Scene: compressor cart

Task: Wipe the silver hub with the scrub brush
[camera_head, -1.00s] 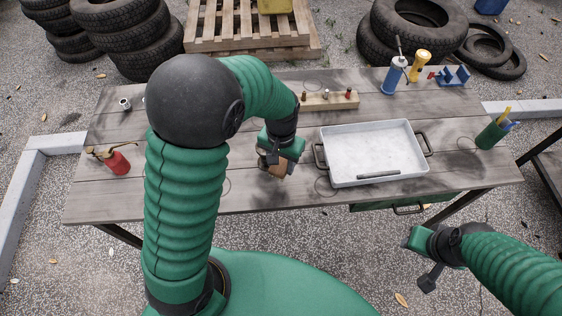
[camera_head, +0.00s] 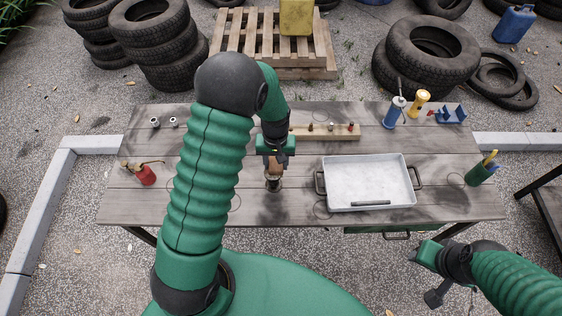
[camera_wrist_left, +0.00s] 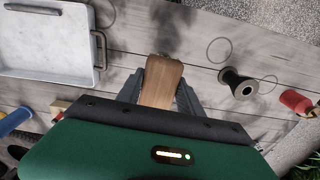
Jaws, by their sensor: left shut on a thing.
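My left gripper (camera_head: 273,163) is shut on the scrub brush, whose wooden body (camera_wrist_left: 162,82) sits between the two fingers in the left wrist view. The brush (camera_head: 273,168) points down over the middle of the table in the head view, and its bristles are not clear. A spool-shaped hub (camera_wrist_left: 238,84) with a dark flange and a pale centre stands on the table, to the right of the brush and apart from it in the wrist view. I cannot make it out in the head view, where my left arm covers that area. My right gripper (camera_head: 430,272) hangs off the table's front right.
A grey metal tray (camera_head: 338,198) stands right of the brush. A red oil can (camera_head: 146,175) is at the left. The front middle is bare.

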